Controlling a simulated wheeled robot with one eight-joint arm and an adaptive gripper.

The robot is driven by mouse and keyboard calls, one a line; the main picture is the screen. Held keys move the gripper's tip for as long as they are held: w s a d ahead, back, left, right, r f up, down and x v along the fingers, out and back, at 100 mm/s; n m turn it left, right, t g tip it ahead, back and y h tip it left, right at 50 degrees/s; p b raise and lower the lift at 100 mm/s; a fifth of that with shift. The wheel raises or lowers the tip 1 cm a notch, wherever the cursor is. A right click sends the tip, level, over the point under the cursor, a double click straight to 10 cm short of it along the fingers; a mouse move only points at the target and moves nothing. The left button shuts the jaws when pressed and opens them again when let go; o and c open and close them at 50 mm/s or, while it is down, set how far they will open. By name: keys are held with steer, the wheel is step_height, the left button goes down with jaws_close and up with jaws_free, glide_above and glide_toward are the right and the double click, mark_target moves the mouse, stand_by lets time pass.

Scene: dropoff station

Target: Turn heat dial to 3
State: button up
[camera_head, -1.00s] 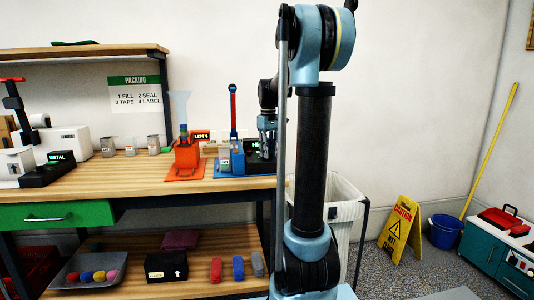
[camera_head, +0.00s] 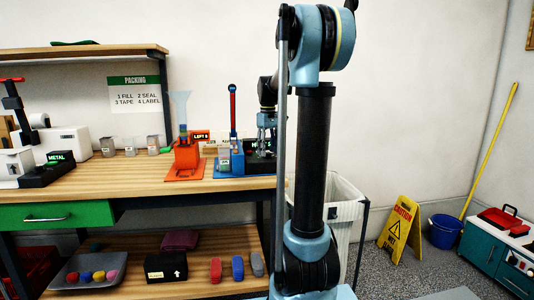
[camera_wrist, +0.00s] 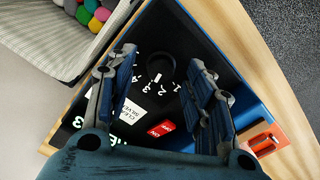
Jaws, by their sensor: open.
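The heat dial (camera_wrist: 160,66) is a round black knob on a black panel (camera_wrist: 180,30) in the wrist view. White digits are printed around it, with a 3 among those on its left side. A small white mark shows at the dial's lower edge; I cannot tell exactly which digit it points to. My gripper (camera_wrist: 162,62) is open, with one blue-grey finger on each side of the dial, and I cannot tell whether they touch it. In the head view my gripper (camera_head: 266,140) is over the black unit (camera_head: 262,166) at the bench's right end, and the dial is hidden.
A blue sealer (camera_head: 224,160) and an orange funnel stand (camera_head: 186,156) are to the left on the bench (camera_head: 130,178). A white-lined bin (camera_head: 342,200) stands right of the bench.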

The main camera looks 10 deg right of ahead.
step_height(320, 180, up, 11)
stand_by(0.4)
steer(key=shift+w+f, duration=0.1)
